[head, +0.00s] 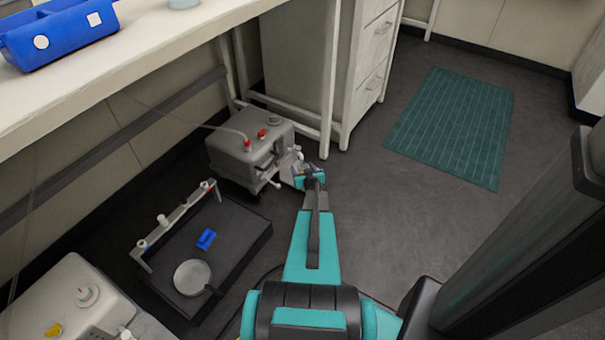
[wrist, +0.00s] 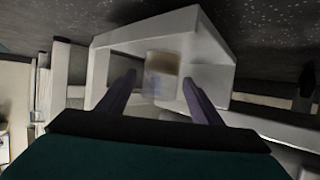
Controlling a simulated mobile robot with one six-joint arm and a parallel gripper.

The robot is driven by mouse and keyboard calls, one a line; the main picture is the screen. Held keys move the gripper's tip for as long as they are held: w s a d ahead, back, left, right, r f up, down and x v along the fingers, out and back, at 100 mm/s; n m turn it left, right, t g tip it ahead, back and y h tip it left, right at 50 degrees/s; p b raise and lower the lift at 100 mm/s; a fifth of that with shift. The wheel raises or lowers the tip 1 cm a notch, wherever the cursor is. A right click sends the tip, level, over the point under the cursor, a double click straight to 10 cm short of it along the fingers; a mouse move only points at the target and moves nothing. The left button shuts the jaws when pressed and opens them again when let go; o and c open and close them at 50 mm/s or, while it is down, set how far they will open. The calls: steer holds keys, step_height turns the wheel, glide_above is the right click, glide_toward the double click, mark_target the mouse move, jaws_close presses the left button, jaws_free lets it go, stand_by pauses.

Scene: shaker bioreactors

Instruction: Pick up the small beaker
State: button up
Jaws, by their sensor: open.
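A small, pale, see-through vessel with a brownish upper part, which looks like the small beaker (wrist: 162,76), shows in the wrist view. It stands out against a light grey frame-like part (wrist: 205,50). My gripper (wrist: 160,83) is open, with one dark finger on each side of the beaker in the picture. I cannot tell how far ahead of the fingertips the beaker is, and no contact shows. In the head view my gripper (head: 303,172) is beside the right end of a grey machine (head: 240,155) with red caps. The beaker is too small to make out clearly there.
A dark shaker platform (head: 235,245) holding a round pan (head: 192,277) and a blue piece (head: 206,239) lies left of my arm. Another pale machine (head: 70,295) is at lower left. A white bench (head: 150,50) and drawer cabinet (head: 370,60) stand behind. Floor at right is clear around a green mat (head: 455,125).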

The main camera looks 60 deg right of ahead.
stand_by(0.3)
steer(key=c, duration=1.3)
steer(key=shift+o, duration=0.2)
steer(key=shift+r, duration=0.1)
steer(key=shift+r+p, duration=0.65)
steer(key=shift+r, duration=0.1)
steer(key=shift+s+a+f+p, duration=0.1)
steer(key=shift+s+a+p, duration=2.15)
steer(key=shift+s+a, duration=4.15)
steer(key=shift+d, duration=0.1)
